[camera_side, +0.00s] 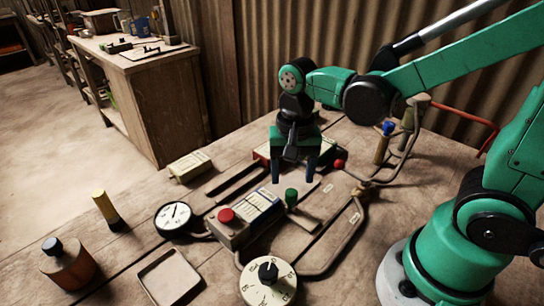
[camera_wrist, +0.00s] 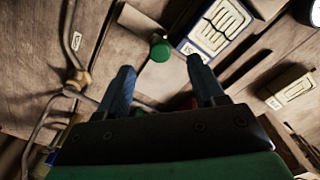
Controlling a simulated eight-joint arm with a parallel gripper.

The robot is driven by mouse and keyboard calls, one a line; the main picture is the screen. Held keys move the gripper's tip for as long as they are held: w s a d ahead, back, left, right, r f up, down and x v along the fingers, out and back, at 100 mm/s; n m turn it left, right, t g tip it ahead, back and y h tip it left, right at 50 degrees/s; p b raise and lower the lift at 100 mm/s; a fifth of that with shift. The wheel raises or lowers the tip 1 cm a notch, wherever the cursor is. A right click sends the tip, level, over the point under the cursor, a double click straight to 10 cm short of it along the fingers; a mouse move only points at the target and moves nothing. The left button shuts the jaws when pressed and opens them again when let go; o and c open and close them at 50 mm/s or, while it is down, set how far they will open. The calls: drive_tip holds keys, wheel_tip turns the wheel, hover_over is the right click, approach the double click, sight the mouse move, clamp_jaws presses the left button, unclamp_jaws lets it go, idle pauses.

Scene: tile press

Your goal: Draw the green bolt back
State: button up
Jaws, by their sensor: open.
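The green bolt's knob (camera_side: 291,196) stands up from the press panel in the middle of the table. In the wrist view the green knob (camera_wrist: 160,49) shows from above, on a pale bar, ahead of the fingertips. My gripper (camera_side: 293,178) points down above the panel, a little above and behind the knob in the side view. Its two blue fingers are apart with nothing between them, and they also show in the wrist view (camera_wrist: 160,75). The knob is apart from both fingers.
A red button (camera_side: 226,215) sits on a box left of the bolt. A round dial (camera_side: 268,281) lies in front, and a gauge (camera_side: 173,217) stands left. A red ball knob (camera_side: 338,164) is right of my gripper. A shallow tray (camera_side: 148,271) lies front left. Pipes curve along the right.

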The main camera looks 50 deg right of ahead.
sight(292, 192)
drive_tip(key=shift+f, duration=2.2)
clamp_jaws()
